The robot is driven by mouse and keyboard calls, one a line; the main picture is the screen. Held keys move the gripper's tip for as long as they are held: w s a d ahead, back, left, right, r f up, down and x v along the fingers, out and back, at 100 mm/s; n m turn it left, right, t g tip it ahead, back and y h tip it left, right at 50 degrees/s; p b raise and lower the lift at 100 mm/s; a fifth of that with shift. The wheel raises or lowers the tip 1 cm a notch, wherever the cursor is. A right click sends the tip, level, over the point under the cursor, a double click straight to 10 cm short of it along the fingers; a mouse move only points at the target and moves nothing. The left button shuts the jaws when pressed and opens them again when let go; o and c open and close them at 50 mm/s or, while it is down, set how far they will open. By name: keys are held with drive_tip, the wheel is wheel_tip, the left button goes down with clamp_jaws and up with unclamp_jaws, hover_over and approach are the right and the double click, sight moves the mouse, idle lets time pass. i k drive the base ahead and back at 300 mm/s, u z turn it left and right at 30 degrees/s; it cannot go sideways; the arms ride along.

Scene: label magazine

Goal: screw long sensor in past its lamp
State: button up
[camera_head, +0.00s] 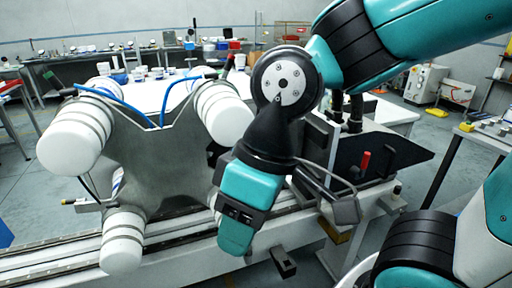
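My teal and black wrist hangs in front of the label machine, at the middle of the picture. I cannot make out gripper fingers; they are out of sight or hidden behind the wrist. A small metal cylinder with a yellowish end (82,204) sticks out to the left at the machine's lower left side. It may be the sensor, but it is too small to be sure. I cannot make out its lamp or its thread. The machine's grey plate (160,165) stands upright between white rollers (72,148).
Two blue hoses (108,95) arch over the plate. A metal rail (50,252) runs below the machine. A dark plate with a red handle (364,161) lies right of my wrist, near a grey block (345,209). A bench with parts (490,130) stands at the far right.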

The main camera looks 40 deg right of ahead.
sight(344, 129)
drive_tip(key=k, duration=0.35)
drive_tip(key=z, duration=1.1)
drive_tip(key=i, duration=0.15)
drive_tip(key=z, duration=0.5)
